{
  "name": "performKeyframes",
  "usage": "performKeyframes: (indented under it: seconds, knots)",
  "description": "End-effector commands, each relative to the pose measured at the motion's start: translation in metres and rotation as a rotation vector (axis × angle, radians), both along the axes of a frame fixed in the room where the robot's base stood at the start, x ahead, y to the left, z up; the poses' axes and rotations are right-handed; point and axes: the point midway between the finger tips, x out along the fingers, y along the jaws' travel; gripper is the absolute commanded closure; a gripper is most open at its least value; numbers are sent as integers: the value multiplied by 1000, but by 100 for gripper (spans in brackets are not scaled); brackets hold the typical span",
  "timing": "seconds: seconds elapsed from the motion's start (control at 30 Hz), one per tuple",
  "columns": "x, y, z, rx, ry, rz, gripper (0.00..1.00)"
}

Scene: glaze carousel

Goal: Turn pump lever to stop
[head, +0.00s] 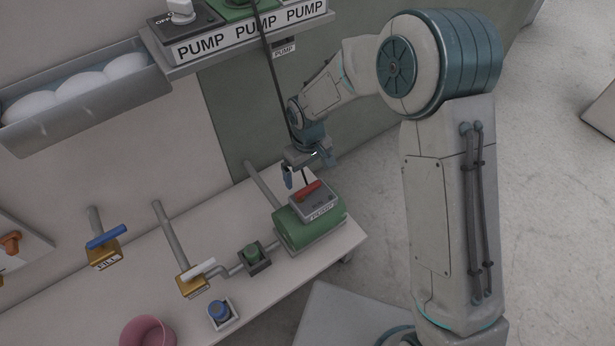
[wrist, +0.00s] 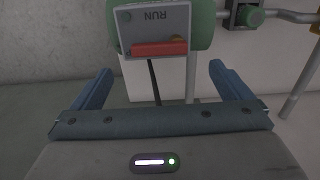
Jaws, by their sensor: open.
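The red pump lever (head: 306,190) sits on a grey box on top of the green pump (head: 299,231), at the right end of the bench. In the wrist view the red lever (wrist: 160,48) lies crosswise on the grey plate (wrist: 154,17), which reads "RUN" upside down in that picture. My gripper (head: 306,171) is just above and behind the lever, fingers apart and empty. In the wrist view my gripper's blue fingers (wrist: 157,82) stand wide apart, with the lever beyond their tips. The lever is not between the fingers. A dark cord or rod hangs below the plate.
A shelf labelled "PUMP" (head: 250,33) overhangs behind. Open floor lies right.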

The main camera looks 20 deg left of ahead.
Motion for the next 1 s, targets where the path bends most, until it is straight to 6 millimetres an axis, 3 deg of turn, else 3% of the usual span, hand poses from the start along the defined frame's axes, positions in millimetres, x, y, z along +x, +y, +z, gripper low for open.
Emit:
performKeyframes:
  seconds: [0.03,0.1,0.3,1.0]
  knots:
    - [0,0,17,1,-2,0,2]
    - [0,1,31,1,-2,1,2]
    - [-1,1,59,0,0,3,2]
    - [-2,0,70,-2,1,1,2]
